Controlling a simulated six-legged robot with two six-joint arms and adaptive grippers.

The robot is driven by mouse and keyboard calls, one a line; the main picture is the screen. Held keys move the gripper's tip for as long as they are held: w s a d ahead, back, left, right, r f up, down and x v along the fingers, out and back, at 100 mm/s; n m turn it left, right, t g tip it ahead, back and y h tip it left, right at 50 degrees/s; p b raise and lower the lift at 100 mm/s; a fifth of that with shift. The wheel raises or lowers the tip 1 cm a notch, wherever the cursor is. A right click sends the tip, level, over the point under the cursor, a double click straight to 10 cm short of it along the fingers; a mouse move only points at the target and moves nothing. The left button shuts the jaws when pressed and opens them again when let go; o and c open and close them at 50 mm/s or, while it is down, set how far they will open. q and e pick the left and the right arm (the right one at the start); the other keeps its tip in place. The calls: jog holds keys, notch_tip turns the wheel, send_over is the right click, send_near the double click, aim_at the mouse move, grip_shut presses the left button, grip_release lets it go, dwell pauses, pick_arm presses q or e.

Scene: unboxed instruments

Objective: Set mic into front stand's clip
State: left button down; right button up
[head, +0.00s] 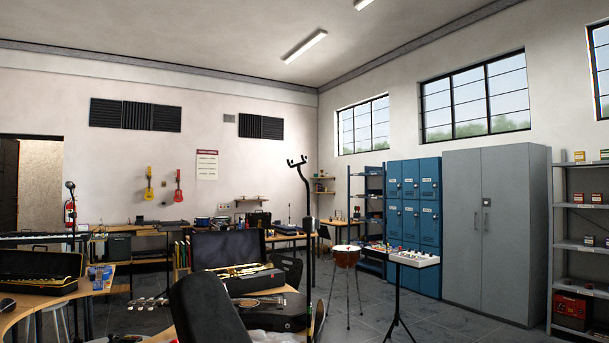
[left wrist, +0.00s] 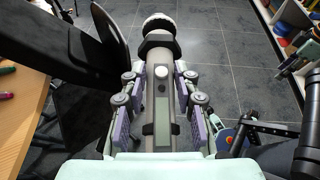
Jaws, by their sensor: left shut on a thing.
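In the left wrist view, my left gripper (left wrist: 159,78) is shut on the mic (left wrist: 161,112), a grey body with a pale round grille at the far end. The grille points away from the wrist, beyond the fingertips. Neither this gripper nor the mic shows in the head view. I cannot tell which is the front stand, and no clip shows clearly.
A large dark rounded shape (head: 205,310) fills the lower middle of the head view. A wooden table (left wrist: 22,95) and black panels (left wrist: 60,45) lie left in the wrist view; dark bars (left wrist: 275,130) lie right. Grey tiled floor (left wrist: 225,60) is clear beyond the mic.

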pick_arm(q)
jog(key=shift+d, duration=0.1)
jog(key=shift+s+a+f+b, duration=0.1)
jog(key=shift+a+f+b, duration=0.1)
jog(key=shift+f+b, duration=0.4)
jog(key=shift+b, duration=0.05)
jog(key=shift+f+b, duration=2.85)
